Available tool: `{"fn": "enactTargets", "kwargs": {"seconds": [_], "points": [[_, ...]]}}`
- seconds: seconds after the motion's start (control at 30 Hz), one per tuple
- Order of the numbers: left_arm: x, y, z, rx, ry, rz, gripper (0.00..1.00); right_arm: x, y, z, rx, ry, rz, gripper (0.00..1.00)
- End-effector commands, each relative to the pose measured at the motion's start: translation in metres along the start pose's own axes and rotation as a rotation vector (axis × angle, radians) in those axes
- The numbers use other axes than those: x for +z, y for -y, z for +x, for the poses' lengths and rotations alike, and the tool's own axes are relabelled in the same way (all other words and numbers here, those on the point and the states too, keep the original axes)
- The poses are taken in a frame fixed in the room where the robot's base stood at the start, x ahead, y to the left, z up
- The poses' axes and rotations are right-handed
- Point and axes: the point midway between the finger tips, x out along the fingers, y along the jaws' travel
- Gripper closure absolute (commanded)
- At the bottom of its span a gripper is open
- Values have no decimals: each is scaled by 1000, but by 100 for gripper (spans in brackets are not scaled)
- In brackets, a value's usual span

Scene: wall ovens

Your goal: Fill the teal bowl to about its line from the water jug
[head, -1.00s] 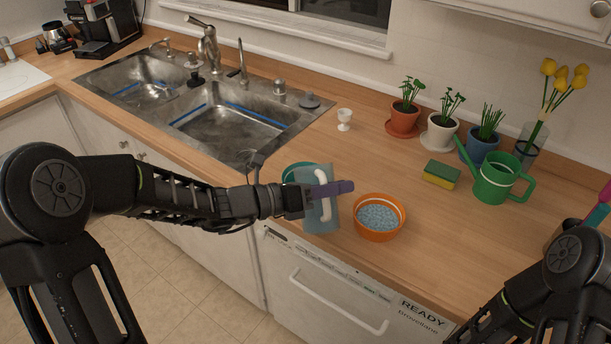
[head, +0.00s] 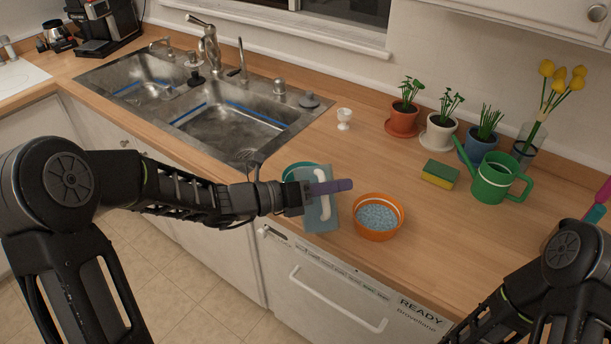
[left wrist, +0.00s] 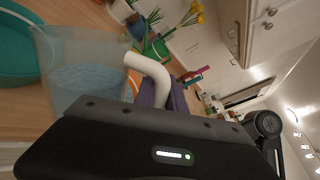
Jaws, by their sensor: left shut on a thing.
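The water jug (head: 316,214) is a see-through grey-blue vessel with a white handle. My left gripper (head: 328,188) is shut on this handle and holds the jug at the counter's front edge. In the left wrist view the jug (left wrist: 72,62) shows pale blue water inside. The teal bowl (head: 290,171) stands just behind the jug, which hides much of it in the head view. Its side also shows at the left of the left wrist view (left wrist: 14,55). The bowl's line and its water level are hidden. My right gripper is out of view.
An orange bowl (head: 378,233) with blue-white contents stands close right of the jug. Farther right are a sponge (head: 439,175), a green watering can (head: 492,183) and potted plants (head: 440,131). A white cup (head: 344,119) stands behind. The sink (head: 225,125) is at the left.

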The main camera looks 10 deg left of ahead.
Motion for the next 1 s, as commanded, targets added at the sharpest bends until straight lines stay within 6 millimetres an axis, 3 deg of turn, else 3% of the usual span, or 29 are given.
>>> {"fn": "enactTargets", "kwargs": {"seconds": [1.0], "points": [[6,-2,1,-2,-10,-60,100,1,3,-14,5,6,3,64]]}}
